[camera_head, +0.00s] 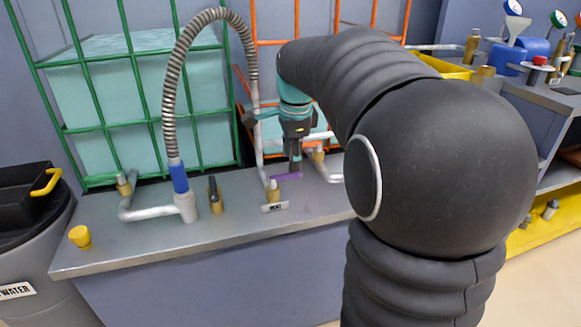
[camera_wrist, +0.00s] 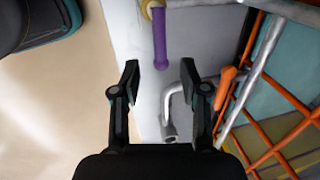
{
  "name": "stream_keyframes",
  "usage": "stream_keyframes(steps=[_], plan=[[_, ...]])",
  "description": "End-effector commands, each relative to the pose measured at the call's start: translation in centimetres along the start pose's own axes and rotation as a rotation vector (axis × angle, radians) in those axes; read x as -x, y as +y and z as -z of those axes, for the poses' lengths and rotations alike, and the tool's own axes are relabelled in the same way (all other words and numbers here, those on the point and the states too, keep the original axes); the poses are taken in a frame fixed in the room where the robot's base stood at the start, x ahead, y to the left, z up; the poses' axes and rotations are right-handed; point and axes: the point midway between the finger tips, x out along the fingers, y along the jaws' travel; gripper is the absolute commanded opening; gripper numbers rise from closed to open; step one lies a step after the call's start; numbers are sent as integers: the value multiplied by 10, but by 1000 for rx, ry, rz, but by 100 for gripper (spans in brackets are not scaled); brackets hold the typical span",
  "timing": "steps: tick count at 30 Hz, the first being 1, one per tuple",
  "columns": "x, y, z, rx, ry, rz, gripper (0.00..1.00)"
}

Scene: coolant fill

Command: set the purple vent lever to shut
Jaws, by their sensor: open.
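The purple vent lever (camera_head: 288,176) sticks out to the right from a brass valve (camera_head: 273,190) on the grey bench in the head view. A small white label plate (camera_head: 275,207) stands in front of that valve. In the wrist view the purple lever (camera_wrist: 160,36) runs down from the brass fitting at the top edge. My gripper (camera_wrist: 160,68) is open, with one fingertip on each side of the lever's free end and a gap on both sides. In the head view my gripper (camera_head: 294,168) points down over the lever. The contact point is too small to tell there.
A hose (camera_head: 172,95) with a blue end (camera_head: 179,178) and a dark-handled brass valve (camera_head: 215,195) stand left of the vent. A yellow cap (camera_head: 80,236) sits at the bench's left. Green (camera_head: 122,76) and orange cage bars are behind. A grey pipe (camera_wrist: 169,110) lies near my fingers.

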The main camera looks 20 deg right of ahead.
Motion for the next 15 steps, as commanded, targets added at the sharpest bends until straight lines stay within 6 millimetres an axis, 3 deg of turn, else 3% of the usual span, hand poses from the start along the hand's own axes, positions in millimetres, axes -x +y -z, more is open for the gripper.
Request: stream_keyframes(steps=[6, 15], plan=[[43, 0, 0, 0, 1, 2, 44], [71, 0, 0, 0, 1, 0, 44]])
